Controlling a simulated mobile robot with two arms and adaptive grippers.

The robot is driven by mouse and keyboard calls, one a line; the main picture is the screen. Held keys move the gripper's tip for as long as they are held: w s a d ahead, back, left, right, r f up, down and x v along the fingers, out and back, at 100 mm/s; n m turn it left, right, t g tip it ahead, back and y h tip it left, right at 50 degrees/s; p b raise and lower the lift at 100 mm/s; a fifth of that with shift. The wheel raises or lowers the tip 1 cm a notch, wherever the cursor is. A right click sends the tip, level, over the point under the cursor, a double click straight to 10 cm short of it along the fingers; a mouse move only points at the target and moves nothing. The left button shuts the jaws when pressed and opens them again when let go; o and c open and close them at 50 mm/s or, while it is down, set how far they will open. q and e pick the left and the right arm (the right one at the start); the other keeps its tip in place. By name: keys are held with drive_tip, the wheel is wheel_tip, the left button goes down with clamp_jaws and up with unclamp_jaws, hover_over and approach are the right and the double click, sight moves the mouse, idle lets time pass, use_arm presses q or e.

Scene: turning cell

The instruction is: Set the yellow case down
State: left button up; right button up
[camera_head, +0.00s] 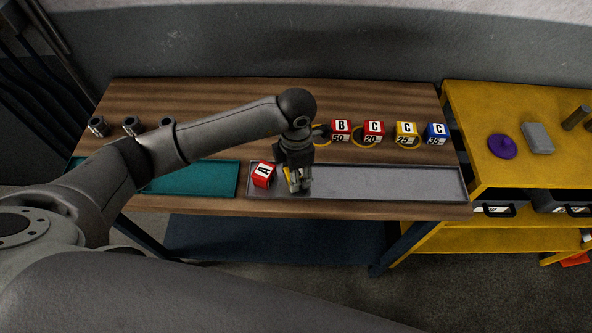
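My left gripper (298,184) points down over the left part of the grey tray (400,184). Its fingers are around a yellow case (287,173), of which only a small yellow part shows; the gripper hides the rest. The case is at or just above the tray floor; I cannot tell whether it touches it. A red case marked A (263,174) stands turned in the tray's left end, just left of the gripper. My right gripper is not in view.
Behind the tray stand red case B (341,130), red case C (373,132), another yellow case C (406,133) and blue case C (436,134). A teal tray (195,180) lies left. The grey tray's right part is empty. A yellow bench (520,105) adjoins.

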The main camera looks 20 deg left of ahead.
use_arm(q)
drive_tip(key=shift+o, duration=1.1)
drive_tip(key=shift+r, duration=0.1)
drive_tip(key=shift+r, duration=0.2)
wheel_tip(320, 180, up, 12)
drive_tip(key=b, duration=0.3)
drive_tip(key=shift+b, duration=0.35)
drive_tip(key=shift+f, duration=0.2)
